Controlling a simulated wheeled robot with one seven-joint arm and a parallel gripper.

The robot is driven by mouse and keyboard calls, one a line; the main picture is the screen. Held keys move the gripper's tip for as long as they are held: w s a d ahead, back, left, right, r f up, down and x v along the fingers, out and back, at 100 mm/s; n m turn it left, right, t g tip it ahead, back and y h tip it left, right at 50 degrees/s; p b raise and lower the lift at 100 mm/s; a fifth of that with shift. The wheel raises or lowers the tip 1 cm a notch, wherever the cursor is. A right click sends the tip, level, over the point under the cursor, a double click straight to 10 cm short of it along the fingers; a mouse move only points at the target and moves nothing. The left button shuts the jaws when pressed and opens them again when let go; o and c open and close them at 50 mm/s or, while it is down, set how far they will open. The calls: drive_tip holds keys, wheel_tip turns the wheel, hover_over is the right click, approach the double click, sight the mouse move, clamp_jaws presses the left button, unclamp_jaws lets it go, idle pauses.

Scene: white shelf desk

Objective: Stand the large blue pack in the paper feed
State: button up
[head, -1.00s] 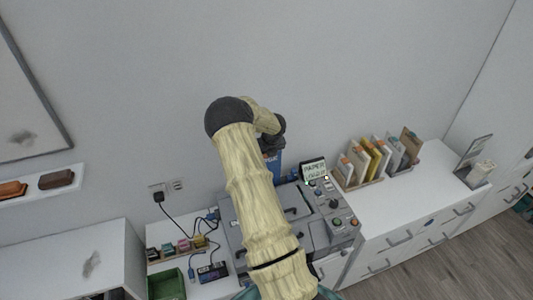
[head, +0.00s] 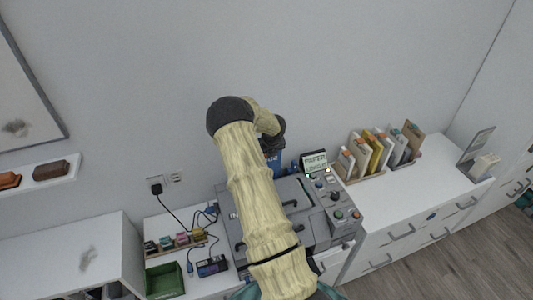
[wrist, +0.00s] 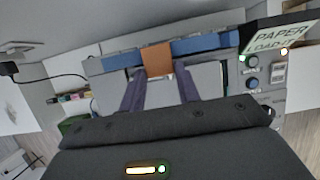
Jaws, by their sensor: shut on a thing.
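The large blue pack (wrist: 209,44) shows in the wrist view as a wide blue strip with an orange-brown middle part (wrist: 158,59). It is at the back of the grey printer (wrist: 278,98). My gripper (wrist: 160,74) is shut on the pack at this orange-brown part, with one purple finger at each side. In the head view only a piece of the blue pack (head: 273,158) shows beside my arm, and my gripper is hidden. The pack's lower edge and the paper feed are hidden, so I cannot tell how it is seated.
A lit display (head: 315,162) begins with "PAPER" in the wrist view. A control panel (head: 338,200) is at the printer's right. A file rack (head: 378,158) stands farther right. Ink blocks (head: 174,242), cables and a green bin (head: 164,281) are at the left.

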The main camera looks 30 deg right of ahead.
drive_tip(key=shift+f+b, duration=1.4)
drive_tip(key=shift+f, duration=0.8)
drive_tip(key=o, duration=1)
drive_tip(key=b+v, duration=0.3)
drive_tip(key=v, duration=1.4)
drive_tip(key=shift+s+r, duration=0.1)
drive_tip(key=shift+r, duration=0.05)
